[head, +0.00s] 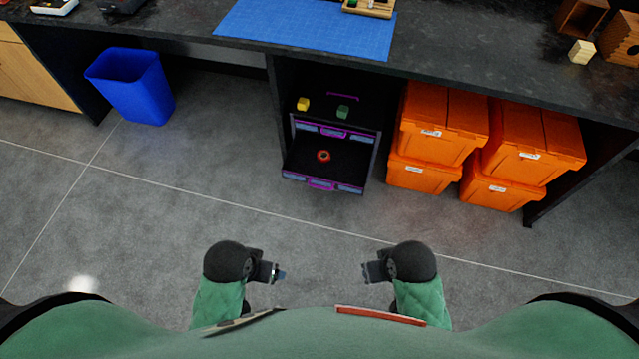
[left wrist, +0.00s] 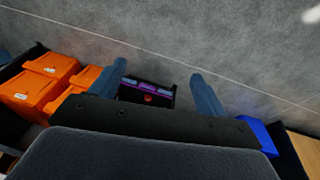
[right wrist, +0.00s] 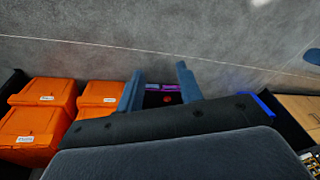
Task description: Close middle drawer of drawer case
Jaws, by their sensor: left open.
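The black drawer case (head: 377,145) with purple handles stands under the workbench. Its lowest visible drawer (head: 345,172) is pulled far out and holds a red round object (head: 323,156). A further purple handle (head: 342,96) shows in shadow at the back. My left gripper (head: 281,275) and right gripper (head: 367,271) are both open, empty and well short of the case. The wrist views show the drawers between the fingers, partly hidden.
Stacked orange bins (head: 440,125) stand right of the case. A blue waste bin (head: 132,86) stands to the left. The dark bench top (head: 455,55) overhangs the case and carries a blue mat (head: 305,28). The grey floor (head: 200,180) before the case is clear.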

